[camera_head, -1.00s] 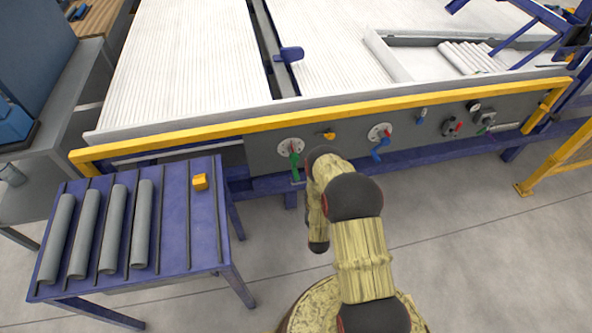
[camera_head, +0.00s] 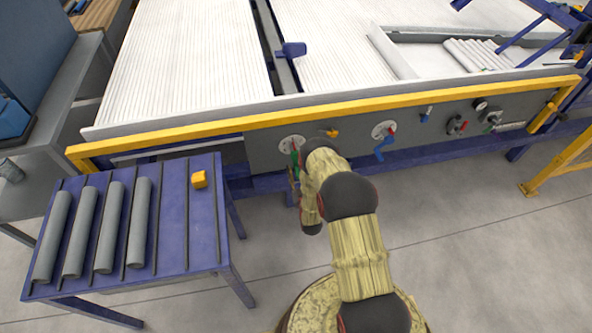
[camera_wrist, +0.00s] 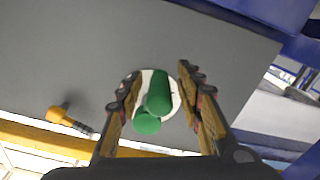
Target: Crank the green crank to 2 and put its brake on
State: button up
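The green crank (camera_head: 295,157) is on a white round dial (camera_head: 287,143) on the grey front panel, left of my arm. In the wrist view the green crank (camera_wrist: 157,97) shows as a thick green handle with a round end, in front of its white disc (camera_wrist: 172,104). My gripper (camera_wrist: 158,76) is open, with one finger on each side of the green handle. Gaps show between the fingers and the handle. In the head view my gripper (camera_head: 293,184) is partly hidden by my arm. A small red part (camera_head: 298,145) shows at the dial; dial numbers are too small to read.
To the right on the panel are a yellow handle (camera_head: 329,133) and a blue crank (camera_head: 384,150) on its own dial. The yellow handle also shows in the wrist view (camera_wrist: 58,115). A blue table (camera_head: 173,235) with several grey pipes stands at the left. A yellow rail (camera_head: 215,128) runs above the panel.

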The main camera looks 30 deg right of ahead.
jog(key=shift+w+d, duration=0.15)
jog(key=shift+w, duration=0.5)
jog(key=c, duration=0.4)
grip_shut()
